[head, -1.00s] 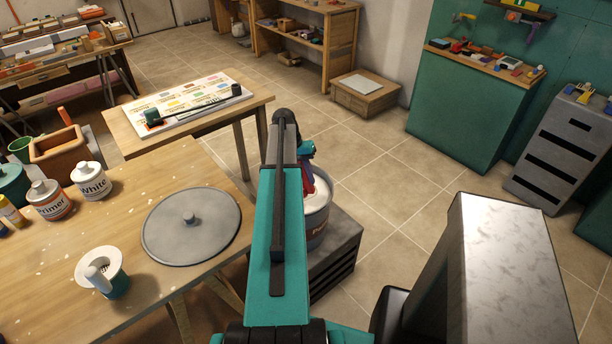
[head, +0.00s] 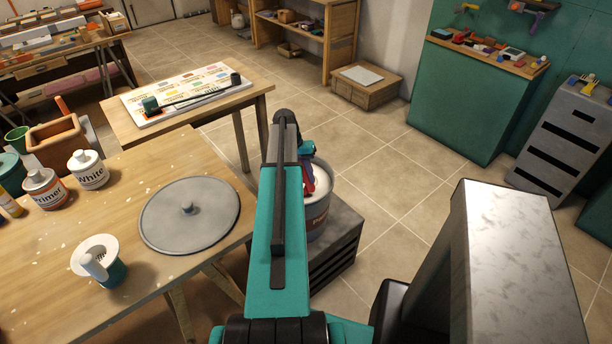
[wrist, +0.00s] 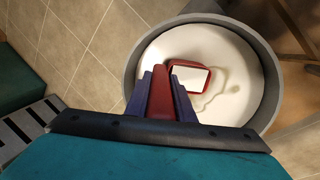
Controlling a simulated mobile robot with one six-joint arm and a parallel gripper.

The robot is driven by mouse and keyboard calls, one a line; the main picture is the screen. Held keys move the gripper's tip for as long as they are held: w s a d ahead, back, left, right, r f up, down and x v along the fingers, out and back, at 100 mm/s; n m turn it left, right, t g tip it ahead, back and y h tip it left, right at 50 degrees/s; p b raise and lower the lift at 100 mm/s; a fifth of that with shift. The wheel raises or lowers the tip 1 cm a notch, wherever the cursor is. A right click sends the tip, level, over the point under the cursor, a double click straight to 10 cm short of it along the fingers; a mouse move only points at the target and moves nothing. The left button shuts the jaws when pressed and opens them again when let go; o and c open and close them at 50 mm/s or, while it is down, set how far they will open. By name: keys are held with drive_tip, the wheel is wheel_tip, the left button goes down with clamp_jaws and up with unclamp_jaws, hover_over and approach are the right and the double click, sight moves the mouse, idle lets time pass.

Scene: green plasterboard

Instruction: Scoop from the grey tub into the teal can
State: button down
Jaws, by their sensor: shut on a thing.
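The grey tub (head: 321,218), full of white stuff, stands on a dark low stand beside the table. My gripper (head: 306,165) is over the tub and partly hidden by my arm. In the wrist view my gripper (wrist: 165,97) is shut on the red handle of a scoop (wrist: 171,67). The scoop's red-rimmed head is over or at the white surface inside the tub (wrist: 133,72); its inside looks white. I cannot tell how deep it sits. A teal can (head: 117,274) with a white funnel-like insert stands on the table's near part.
A round grey lid (head: 190,228) lies on the table near its right edge. White and primer cans (head: 88,170) stand at the left, beside a brown box (head: 58,145). A small table (head: 255,95) with a colour chart stands behind. Floor right of the tub is clear.

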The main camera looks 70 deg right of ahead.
drive_tip(key=shift+r, duration=0.15)
drive_tip(key=shift+r+t+p, duration=0.55)
drive_tip(key=shift+r+p, duration=0.5)
drive_tip(key=shift+r, duration=1.05)
drive_tip(key=shift+r+t+p, duration=0.6)
drive_tip(key=shift+r+p, duration=0.4)
drive_tip(key=shift+r, duration=1.15)
drive_tip(key=shift+r+t+p, duration=0.55)
drive_tip(key=shift+r+p, duration=0.5)
drive_tip(key=shift+r, duration=1.05)
drive_tip(key=c, duration=2.1)
unclamp_jaws()
clamp_jaws()
